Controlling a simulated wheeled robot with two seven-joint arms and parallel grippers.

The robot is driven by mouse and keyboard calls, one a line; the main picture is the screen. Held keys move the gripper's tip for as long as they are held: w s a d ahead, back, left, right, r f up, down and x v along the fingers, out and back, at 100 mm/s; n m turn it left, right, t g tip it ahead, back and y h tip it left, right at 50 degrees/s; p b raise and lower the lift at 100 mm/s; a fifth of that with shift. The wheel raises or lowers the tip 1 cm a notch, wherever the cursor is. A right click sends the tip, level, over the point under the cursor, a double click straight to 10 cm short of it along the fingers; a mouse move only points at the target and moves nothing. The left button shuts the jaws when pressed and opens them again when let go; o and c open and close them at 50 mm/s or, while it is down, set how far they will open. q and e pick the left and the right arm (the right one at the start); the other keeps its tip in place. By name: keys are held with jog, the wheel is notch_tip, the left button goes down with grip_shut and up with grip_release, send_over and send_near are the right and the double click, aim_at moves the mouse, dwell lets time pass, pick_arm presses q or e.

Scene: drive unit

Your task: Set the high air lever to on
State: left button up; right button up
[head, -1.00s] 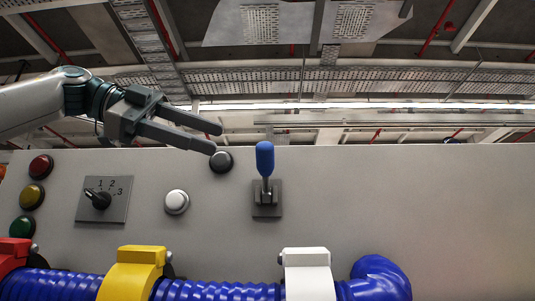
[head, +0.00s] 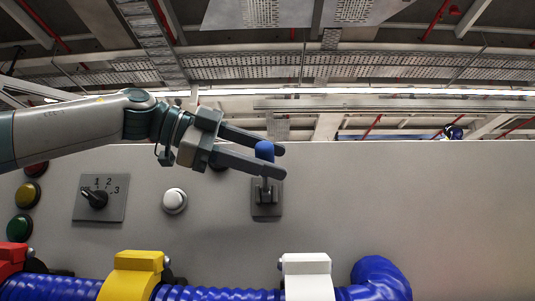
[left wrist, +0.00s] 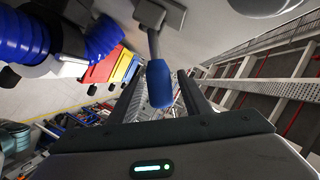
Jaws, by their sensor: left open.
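The high air lever has a blue handle (head: 265,150) on a grey metal plate (head: 267,211) fixed to the grey panel. My left gripper (head: 281,161) is open, its two fingers reaching in from the left with the blue handle between them near the tips. The lower finger hides part of the handle and shaft. In the left wrist view the blue handle (left wrist: 159,84) shows between the two open fingers, with its shaft running up to the base plate. I cannot tell whether a finger touches it. My right gripper is not in view.
On the panel (head: 400,210) left of the lever are a white button (head: 174,200), a rotary switch (head: 96,199) marked 1, 2, 3, and yellow (head: 27,195) and green (head: 20,228) buttons. A blue hose (head: 215,292) with coloured clamps runs below. The panel's right side is clear.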

aim_at(267, 184)
pick_arm(q)
grip_shut()
jog(key=shift+s+f+m+b, duration=0.15)
jog(key=shift+f+m+b, duration=0.2)
jog(key=shift+b, duration=0.55)
jog(key=f+m+b, duration=0.1)
jog(key=b, duration=0.2)
jog(key=s+f+m+t+h+b, duration=0.1)
jog(key=b, duration=0.3)
jog(key=f+m+b, duration=0.2)
jog(key=b, duration=0.1)
jog(key=shift+s+f+t+h, duration=0.1)
jog(key=shift+s+t+h, duration=0.05)
jog(key=shift+t+h, duration=0.2)
jog(key=shift+f+m+b, duration=0.25)
jog(key=shift+m+b, duration=0.4)
jog(key=shift+b, duration=0.5)
grip_release()
